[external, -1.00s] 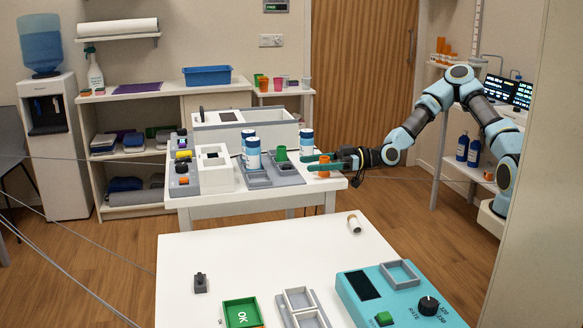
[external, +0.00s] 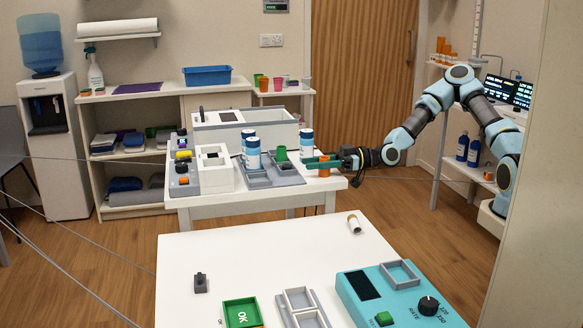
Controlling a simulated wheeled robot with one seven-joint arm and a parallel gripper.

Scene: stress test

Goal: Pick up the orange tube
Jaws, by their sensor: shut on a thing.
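The orange tube (external: 324,171) stands upright near the right edge of the far white table.
A grey tray (external: 290,168) and a green cup (external: 280,154) stand just left of the tube. White-and-blue bottles (external: 306,142) stand close behind and to the left. A white near table (external: 240,250) holds several boxes and a teal device (external: 380,290).

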